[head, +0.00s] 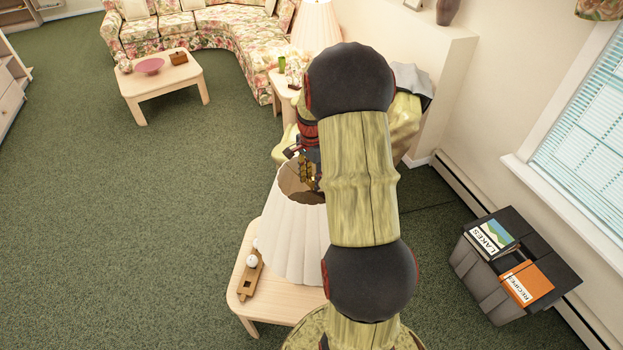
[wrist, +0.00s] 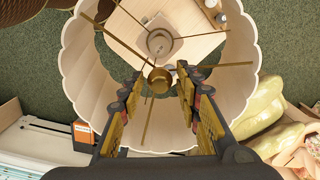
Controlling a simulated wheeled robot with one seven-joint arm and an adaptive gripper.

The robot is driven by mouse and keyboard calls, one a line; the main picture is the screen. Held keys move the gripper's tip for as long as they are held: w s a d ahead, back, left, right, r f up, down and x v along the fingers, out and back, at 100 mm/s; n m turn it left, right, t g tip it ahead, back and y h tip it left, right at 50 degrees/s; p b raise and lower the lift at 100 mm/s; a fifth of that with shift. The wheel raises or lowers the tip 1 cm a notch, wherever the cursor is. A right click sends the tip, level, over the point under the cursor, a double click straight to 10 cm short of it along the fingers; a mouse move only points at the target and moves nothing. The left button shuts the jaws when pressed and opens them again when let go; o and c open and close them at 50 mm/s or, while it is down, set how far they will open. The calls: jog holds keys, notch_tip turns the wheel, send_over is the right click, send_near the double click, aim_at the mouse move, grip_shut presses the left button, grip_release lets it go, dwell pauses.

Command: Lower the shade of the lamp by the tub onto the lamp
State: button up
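The white pleated lamp shade (head: 290,240) is upright over a pale wooden side table (head: 250,306) in the head view. In the wrist view I look down through the shade (wrist: 85,100); brass rods meet at a round brass knob (wrist: 159,82) in its middle. My gripper (wrist: 160,78) reaches into the top opening, its two fingers closed in on either side of this knob. Below, the lamp (wrist: 160,43) stands on the table, seen through the shade. Its top appears beyond the knob, apart from it in the picture. In the head view the shade and my arm hide the lamp.
A dark grey tub (head: 480,285) with a "LAKES" book and an orange "RECIPES" book stands right, by the window wall. A wooden holder with a white ball (head: 252,261) is on the table's left. Another lamp (head: 316,28) stands behind. Green carpet is clear at left.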

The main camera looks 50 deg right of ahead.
jog(key=shift+o, duration=0.9)
notch_tip(320, 180, up, 12)
dwell(0.7)
